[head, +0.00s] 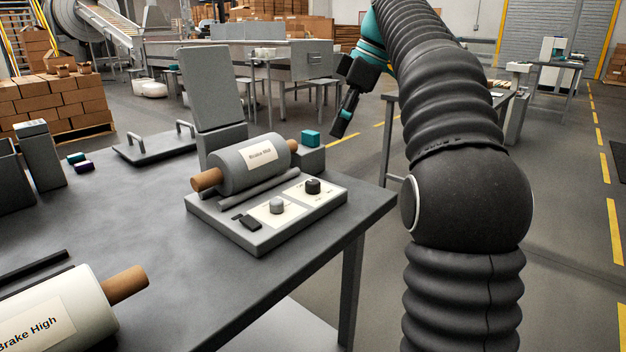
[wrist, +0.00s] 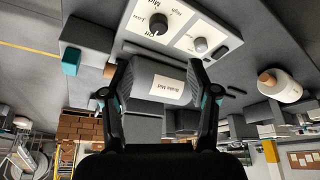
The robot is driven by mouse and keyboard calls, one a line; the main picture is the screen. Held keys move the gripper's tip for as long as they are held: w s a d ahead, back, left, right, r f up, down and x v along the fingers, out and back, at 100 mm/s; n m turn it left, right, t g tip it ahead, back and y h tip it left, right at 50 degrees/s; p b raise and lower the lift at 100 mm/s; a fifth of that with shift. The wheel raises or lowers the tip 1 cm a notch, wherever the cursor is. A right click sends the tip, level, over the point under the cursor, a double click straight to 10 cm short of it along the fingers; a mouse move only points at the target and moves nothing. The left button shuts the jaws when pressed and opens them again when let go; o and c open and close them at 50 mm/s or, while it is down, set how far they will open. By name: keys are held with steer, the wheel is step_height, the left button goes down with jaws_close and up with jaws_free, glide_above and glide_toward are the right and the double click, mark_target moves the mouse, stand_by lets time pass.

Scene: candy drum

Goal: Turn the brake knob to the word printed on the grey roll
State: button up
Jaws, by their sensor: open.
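The grey roll (head: 245,168) lies in its stand on the table, with a white label that seems to read "Brake Mid" in the wrist view (wrist: 146,78). In front of it is a control panel (head: 262,236) with a black knob (head: 312,186) and a silver-grey knob (head: 277,205). In the wrist view the black knob (wrist: 158,24) has words around it, among them Low, Mid and High; the silver knob's (wrist: 200,44) print is too small to read. I cannot tell where either points. My gripper (head: 343,122) is open and empty, above and behind the panel's right end.
A white roll (head: 40,320) labelled "Brake High" lies at the near left. A teal block (head: 310,138) sits on a grey box right of the grey roll. A black rocker switch (head: 247,222) is at the panel's left. The table's right edge is close to the panel.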

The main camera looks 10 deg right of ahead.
mark_target(313, 181)
steer(key=b+x, duration=0.4)
steer(key=x, duration=0.9)
steer(key=shift+w+a+f+b, duration=0.1)
steer(key=shift+w+f+b, duration=0.1)
steer(key=shift+f+b, duration=0.15)
jaws_close()
